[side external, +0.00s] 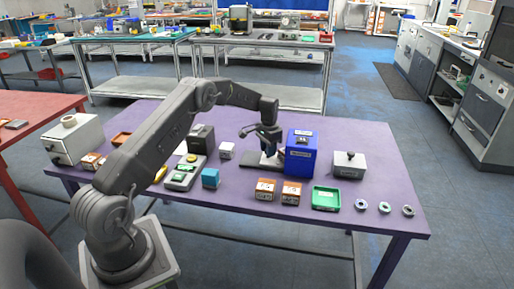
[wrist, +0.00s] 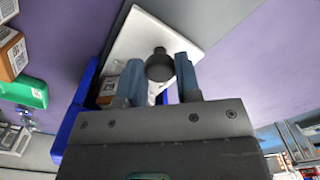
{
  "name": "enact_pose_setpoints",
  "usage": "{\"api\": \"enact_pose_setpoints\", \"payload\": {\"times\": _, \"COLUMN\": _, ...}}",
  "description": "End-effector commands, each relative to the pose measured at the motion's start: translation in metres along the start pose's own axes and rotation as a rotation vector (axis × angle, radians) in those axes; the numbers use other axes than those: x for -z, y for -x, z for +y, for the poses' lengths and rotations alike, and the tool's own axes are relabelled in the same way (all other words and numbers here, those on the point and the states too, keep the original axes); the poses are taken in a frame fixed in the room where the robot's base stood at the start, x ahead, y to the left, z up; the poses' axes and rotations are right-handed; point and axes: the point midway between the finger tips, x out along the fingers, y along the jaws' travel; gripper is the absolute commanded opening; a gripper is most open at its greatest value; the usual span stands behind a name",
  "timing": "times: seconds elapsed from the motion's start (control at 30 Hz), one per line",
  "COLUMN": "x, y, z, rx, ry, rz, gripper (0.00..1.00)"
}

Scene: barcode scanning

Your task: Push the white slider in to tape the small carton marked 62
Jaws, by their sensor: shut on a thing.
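My gripper (side external: 268,148) is low over the table, left of the blue taping machine (side external: 301,156). In the wrist view my fingers (wrist: 160,80) stand on either side of the dark knob of the white slider (wrist: 187,48) and are shut on it. The slider is a flat white plate that reaches out from the blue machine (wrist: 76,118). In the side view the slider (side external: 254,160) shows partly below my gripper. The small carton marked 62 (wrist: 109,89) sits inside the blue machine, its number upside down and partly hidden by my finger.
Two orange-and-white cartons (side external: 265,188) and a green tray (side external: 326,199) stand in front of the machine.

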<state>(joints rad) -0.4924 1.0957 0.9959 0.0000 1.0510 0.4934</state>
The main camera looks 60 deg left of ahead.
Motion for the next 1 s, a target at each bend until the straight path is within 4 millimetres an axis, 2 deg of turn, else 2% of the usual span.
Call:
{"api": "enact_pose_setpoints", "payload": {"times": 0.3, "x": 0.003, "y": 0.0, "z": 0.002, "rx": 0.001, "ry": 0.002, "rz": 0.003, "gripper": 0.0}}
{"api": "enact_pose_setpoints", "payload": {"times": 0.33, "x": 0.003, "y": 0.0, "z": 0.002, "rx": 0.001, "ry": 0.002, "rz": 0.003, "gripper": 0.33}}
{"api": "enact_pose_setpoints", "payload": {"times": 0.57, "x": 0.002, "y": 0.0, "z": 0.002, "rx": 0.001, "ry": 0.001, "rz": 0.002, "gripper": 0.55}}
{"api": "enact_pose_setpoints", "payload": {"times": 0.87, "x": 0.002, "y": 0.003, "z": 0.002, "rx": 0.001, "ry": 0.001, "rz": 0.002, "gripper": 0.56}}
{"api": "enact_pose_setpoints", "payload": {"times": 1.0, "x": 0.003, "y": 0.019, "z": 0.001, "rx": 0.002, "ry": 0.001, "rz": 0.004, "gripper": 0.56}}
